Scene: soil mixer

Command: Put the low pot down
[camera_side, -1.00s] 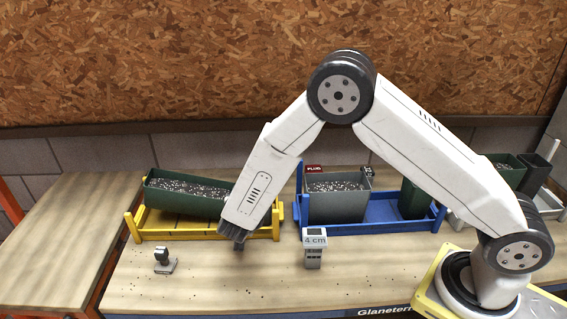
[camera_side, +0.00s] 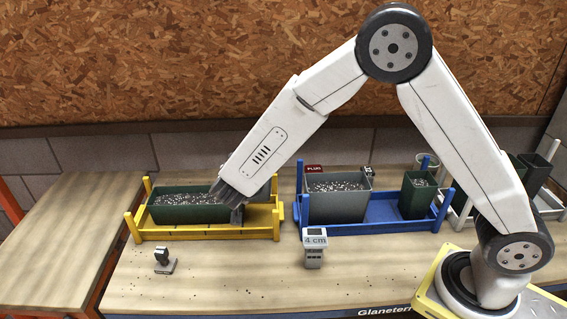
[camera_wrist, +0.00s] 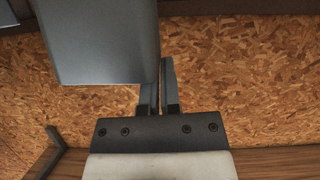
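The low pot (camera_side: 185,205) is a long dark green trough filled with speckled soil. It sits level in the yellow tray (camera_side: 190,234) in the side view. My gripper (camera_side: 240,207) is at its right end, a dark finger over the end of the pot. In the wrist view my gripper (camera_wrist: 160,92) has its two fingers close together. A smooth grey-blue surface at the upper left has its edge at the narrow gap and covers one fingertip. My gripper looks shut on the pot's end wall, which hides that end.
Right of the yellow tray is a blue tray (camera_side: 385,224) with a grey pot (camera_side: 338,205) and a tall green pot (camera_side: 418,195). A "4 cm" marker (camera_side: 314,247) and a small grey stand (camera_side: 164,261) are in front. The table's front is mostly clear.

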